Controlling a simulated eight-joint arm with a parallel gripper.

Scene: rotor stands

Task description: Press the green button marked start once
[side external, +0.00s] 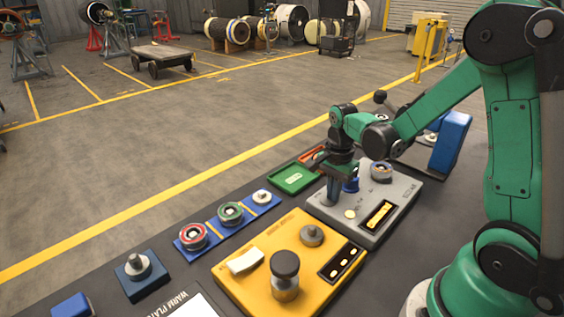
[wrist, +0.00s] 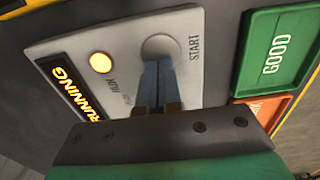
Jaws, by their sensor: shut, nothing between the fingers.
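The grey control box (side external: 322,212) stands on the dark table, and its face (wrist: 205,75) fills the middle of the wrist view. The START label is printed beside a grey round collar (wrist: 160,46). No green of the start button shows there; my fingers cover part of the spot. My gripper (wrist: 157,64) is shut and empty, its tips at the collar. In the side view my gripper (side external: 333,203) points down at the box's left part. I cannot tell contact from a small gap. A round lamp (wrist: 101,63) glows yellow, and a display (wrist: 78,92) reads RUNNING.
A green tray marked GOOD (wrist: 275,50) and a red-orange tray (wrist: 262,108) lie beside the box. A yellow box (side external: 262,285) with a dark knob stands in front of it. A blue strip with several round parts (side external: 230,213) lies left. A blue block (side external: 451,142) stands behind right.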

